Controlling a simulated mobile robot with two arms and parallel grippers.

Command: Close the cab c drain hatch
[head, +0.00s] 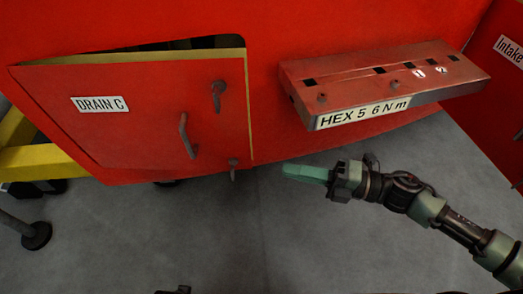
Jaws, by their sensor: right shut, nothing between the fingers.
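The cab c drain hatch (125,115) is a red door labelled DRAIN C on the red cab wall. It stands ajar, with a dark gap along its top edge and its yellowish right edge off the wall. It has a grey handle (187,137) and two latches, an upper one (217,94) and a lower one (233,168). My right gripper (285,170) is shut and empty, with green fingers pointing left. It is right of the hatch's lower right corner, apart from it in the picture. My left gripper is not in view.
A red tool shelf (385,80) labelled HEX 5 6 N m juts from the wall above my right arm. A yellow beam (40,162) and a dark round foot (36,236) are at the left. A red panel labelled Intake (500,90) stands at the right. Grey floor below is mostly clear.

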